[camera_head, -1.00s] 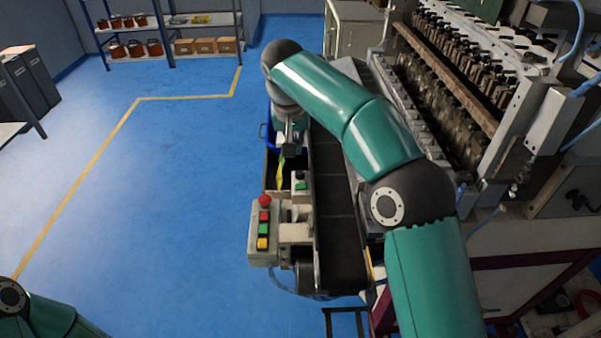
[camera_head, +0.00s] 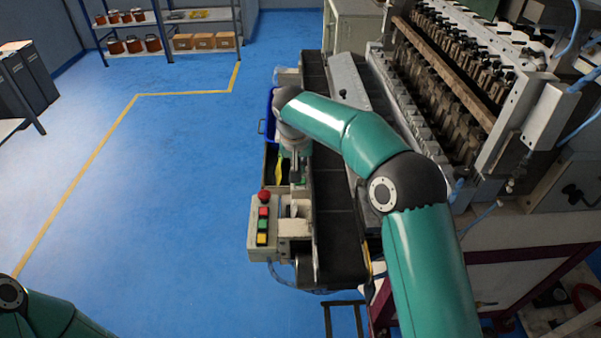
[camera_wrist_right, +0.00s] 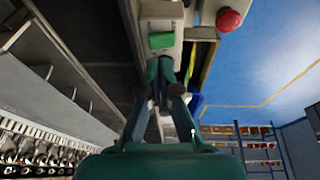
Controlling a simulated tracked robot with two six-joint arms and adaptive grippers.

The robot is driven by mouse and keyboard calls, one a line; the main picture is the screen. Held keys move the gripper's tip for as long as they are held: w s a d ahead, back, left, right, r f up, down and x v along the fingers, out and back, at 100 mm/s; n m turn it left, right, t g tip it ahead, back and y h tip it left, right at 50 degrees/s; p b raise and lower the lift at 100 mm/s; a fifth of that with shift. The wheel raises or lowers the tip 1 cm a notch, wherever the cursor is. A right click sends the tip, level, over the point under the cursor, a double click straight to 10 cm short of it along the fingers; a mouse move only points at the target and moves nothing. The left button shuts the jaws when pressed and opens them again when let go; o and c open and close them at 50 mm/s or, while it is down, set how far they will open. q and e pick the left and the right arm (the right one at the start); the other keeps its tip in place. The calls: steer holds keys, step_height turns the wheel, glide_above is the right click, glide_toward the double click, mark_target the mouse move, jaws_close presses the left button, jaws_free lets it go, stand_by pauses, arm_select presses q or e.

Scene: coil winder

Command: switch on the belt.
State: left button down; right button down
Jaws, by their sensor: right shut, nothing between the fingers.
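The belt (camera_head: 335,210) is a dark conveyor running away from me beside the big winding machine. My right gripper (camera_head: 296,181) is shut and empty, pointing down over the belt's left edge. In the right wrist view a green rocker-like switch (camera_wrist_right: 161,40) sits on a small light box, just beyond the gripper's fingertips (camera_wrist_right: 160,66); I cannot tell whether they touch. My left gripper is out of view.
The winding machine (camera_head: 470,80) stands close on the right. A blue bin (camera_head: 271,108) stands behind my right gripper. Shelves with coils and boxes (camera_head: 165,45) are at the back. The blue floor on the left is clear.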

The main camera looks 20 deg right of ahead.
mark_target(303, 180)
steer(key=shift+s+d+f, duration=0.1)
steer(key=shift+d+f, duration=0.05)
steer(key=shift+f, duration=0.65)
steer(key=shift+s+d+f, duration=0.1)
steer(key=shift+d+f, duration=0.05)
steer(key=shift+f, duration=0.6)
